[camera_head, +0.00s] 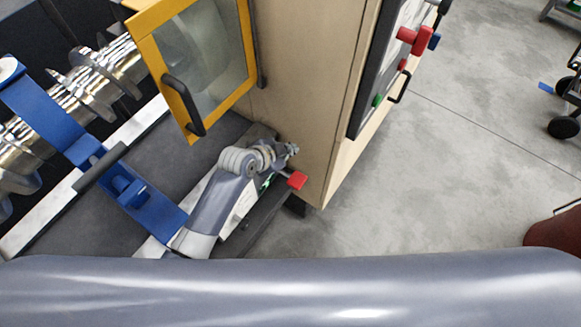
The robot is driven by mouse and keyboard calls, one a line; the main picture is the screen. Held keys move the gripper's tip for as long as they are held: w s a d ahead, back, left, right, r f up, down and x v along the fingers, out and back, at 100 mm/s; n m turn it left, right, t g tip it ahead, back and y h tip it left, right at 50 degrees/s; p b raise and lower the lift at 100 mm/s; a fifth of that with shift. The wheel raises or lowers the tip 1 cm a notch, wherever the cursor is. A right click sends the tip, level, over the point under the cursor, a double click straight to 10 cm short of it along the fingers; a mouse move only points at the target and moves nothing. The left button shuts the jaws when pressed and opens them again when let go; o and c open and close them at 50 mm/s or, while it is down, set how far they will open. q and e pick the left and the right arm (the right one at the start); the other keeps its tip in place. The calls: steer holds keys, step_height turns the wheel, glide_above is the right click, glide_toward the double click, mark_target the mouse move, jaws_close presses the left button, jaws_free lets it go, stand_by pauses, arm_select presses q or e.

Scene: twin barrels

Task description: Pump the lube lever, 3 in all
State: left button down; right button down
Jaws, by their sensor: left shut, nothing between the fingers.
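A small lever with a red end (297,180) sticks out low by the corner of the beige cabinet (300,95); I take it to be the lube lever. My left gripper (290,150) is just above the red end in the picture. It is shut and empty, and small in this view; I cannot tell whether it touches the lever. My wrist and forearm hide most of the lever's mount, with only a bit of green showing. My right gripper is not in view.
A yellow-framed window door (190,133) with a black handle stands open on the left, near my arm. Shiny screw barrels (90,75) with blue clamps (145,205) lie beyond. A control panel (385,65) with red knobs is on the cabinet's right side. Grey floor at right is mostly free.

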arm_select(q)
steer(key=b, duration=0.7)
glide_above(295, 174)
steer(key=a, duration=0.2)
steer(key=f, duration=0.7)
steer(key=shift+s+d+f, duration=0.2)
steer(key=shift+d+f, duration=0.05)
steer(key=shift+f, duration=0.05)
steer(key=shift+s+d+f+b, duration=0.1)
steer(key=shift+f+b, duration=0.35)
steer(key=shift+f, duration=0.1)
steer(key=shift+f, duration=0.15)
steer(key=shift+f, duration=0.3)
steer(key=shift+s+d+f+b, duration=0.1)
steer(key=shift+d+f+b, duration=0.05)
steer(key=shift+f+b, duration=0.55)
steer(key=shift+s+d+f+b, duration=0.1)
steer(key=shift+f+b, duration=0.35)
steer(key=shift+f, duration=0.3)
stand_by(1.3)
stand_by(0.5)
